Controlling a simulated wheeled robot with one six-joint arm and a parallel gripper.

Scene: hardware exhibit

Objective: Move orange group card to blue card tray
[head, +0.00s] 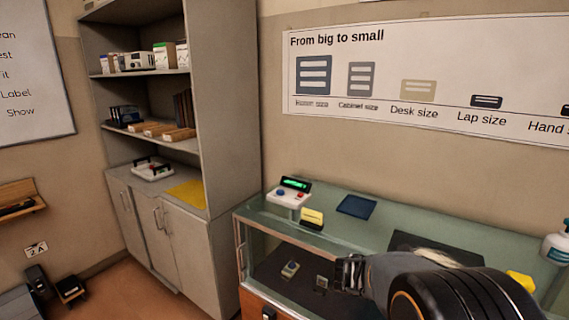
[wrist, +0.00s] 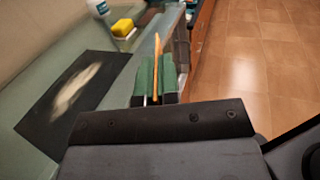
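The orange group card (wrist: 157,66) shows edge-on as a thin orange strip in the wrist view, upright between the two green finger pads of my gripper (wrist: 157,80). My gripper is shut on it. In the head view my gripper (head: 350,273) is in front of the glass display case, and the card cannot be made out there. The blue card tray (head: 356,206) lies flat and looks empty on the case top, behind and in line with my gripper in the head view. The tray is not in the wrist view.
The glass case (head: 400,222) also bears a device with a green display (head: 293,192), a small yellow card stand (head: 312,217), a dark mat with a pale smear (wrist: 70,100), a yellow sponge (wrist: 123,27) and a bottle (wrist: 98,7). Open floor (wrist: 250,60) lies beside it.

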